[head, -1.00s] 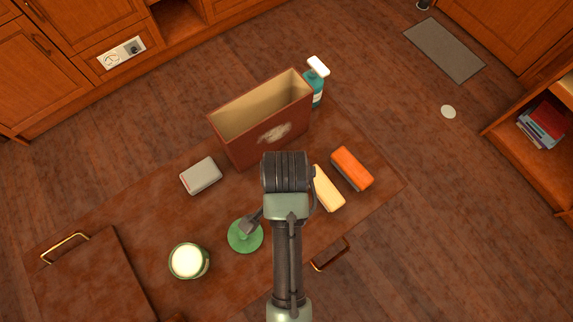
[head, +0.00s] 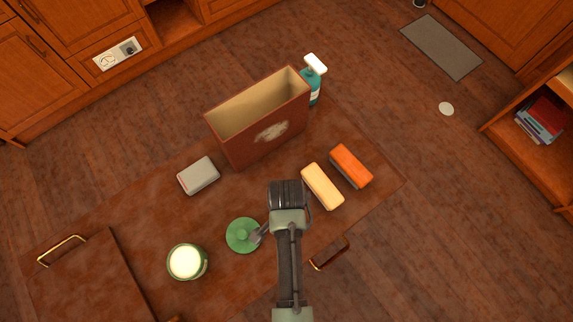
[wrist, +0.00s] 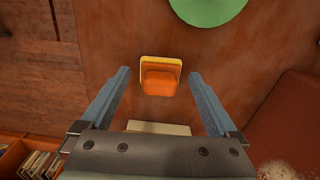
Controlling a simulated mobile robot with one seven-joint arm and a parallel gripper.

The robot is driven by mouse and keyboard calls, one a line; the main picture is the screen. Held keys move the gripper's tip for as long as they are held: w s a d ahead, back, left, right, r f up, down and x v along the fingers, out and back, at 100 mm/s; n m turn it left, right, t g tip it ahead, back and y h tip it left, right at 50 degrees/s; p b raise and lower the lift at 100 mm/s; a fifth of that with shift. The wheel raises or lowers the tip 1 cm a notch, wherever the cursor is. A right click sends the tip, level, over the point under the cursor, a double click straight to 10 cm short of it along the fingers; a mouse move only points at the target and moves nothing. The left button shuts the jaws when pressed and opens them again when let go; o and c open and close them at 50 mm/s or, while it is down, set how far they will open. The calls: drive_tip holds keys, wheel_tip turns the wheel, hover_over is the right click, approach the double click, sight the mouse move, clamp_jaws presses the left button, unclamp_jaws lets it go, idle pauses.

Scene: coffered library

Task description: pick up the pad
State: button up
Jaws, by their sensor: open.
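The likely pad (wrist: 160,80) shows in the wrist view as a rounded orange block on a flat yellow base. It lies on the brown tabletop, centred beyond my gripper's fingers. My gripper (wrist: 159,73) is open, with one finger to each side of the pad and nothing held. I cannot tell how far above the pad the fingertips are.
Near my arm are a green disc (head: 241,236), a cream block (head: 322,187) and an orange block (head: 351,166). A tall open box (head: 270,133) stands behind, beside a spray bottle (head: 314,84). A grey box (head: 199,176) and a lit jar (head: 187,262) are left.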

drive_tip(key=shift+r, duration=0.1)
drive_tip(key=c, duration=1.4)
drive_tip(key=shift+o, duration=0.2)
wheel_tip(320, 180, up, 10)
drive_tip(key=shift+p, duration=0.45)
drive_tip(key=o, duration=0.7)
drive_tip(key=c, duration=0.5)
